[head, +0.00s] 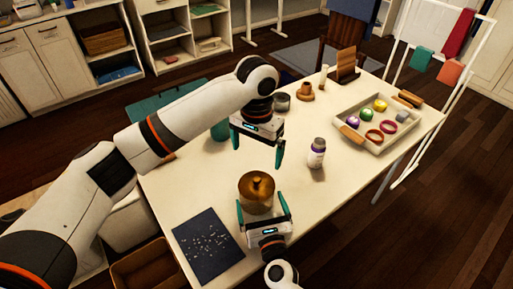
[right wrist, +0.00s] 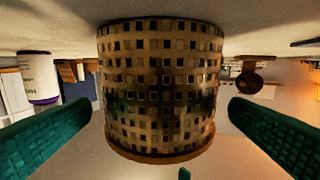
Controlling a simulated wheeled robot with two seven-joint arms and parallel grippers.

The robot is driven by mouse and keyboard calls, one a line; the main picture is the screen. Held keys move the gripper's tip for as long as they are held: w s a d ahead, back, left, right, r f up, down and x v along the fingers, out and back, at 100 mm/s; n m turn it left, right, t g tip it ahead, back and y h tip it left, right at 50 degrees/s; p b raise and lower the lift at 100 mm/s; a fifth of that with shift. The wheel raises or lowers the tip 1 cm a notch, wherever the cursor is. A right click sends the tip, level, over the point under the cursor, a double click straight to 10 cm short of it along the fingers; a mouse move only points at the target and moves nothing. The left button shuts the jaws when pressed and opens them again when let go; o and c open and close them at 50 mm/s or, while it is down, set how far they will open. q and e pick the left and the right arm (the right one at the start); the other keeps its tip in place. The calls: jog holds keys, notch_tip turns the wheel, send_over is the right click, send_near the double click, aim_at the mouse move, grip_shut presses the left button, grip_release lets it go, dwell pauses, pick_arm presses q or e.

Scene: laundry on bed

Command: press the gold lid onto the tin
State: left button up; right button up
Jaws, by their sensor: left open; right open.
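A round gold-brown tin (head: 256,204) stands on the table, left of the white bottle. The gold lid (head: 257,184) with a small knob is on top of it; I cannot tell whether it is seated fully. In the right wrist view, which is upside down, the tin (right wrist: 160,75) has a pattern of dark squares and a golden rim at its lid end. My right gripper (head: 261,202) is open, with its teal fingers on either side of the tin and gaps showing in the wrist view. My left gripper (head: 257,152) is open and empty above the table, beyond the tin.
A white bottle with a purple label (head: 317,153) stands right of my left gripper. A dark speckled mat (head: 207,246) lies left of the tin. A tray (head: 351,119) with colored balls and rings is at the right. Small pots and a brown stand (head: 347,66) are at the back.

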jog(key=v, duration=0.7)
jog(key=shift+s+b, duration=0.25)
jog(key=shift+b, duration=0.15)
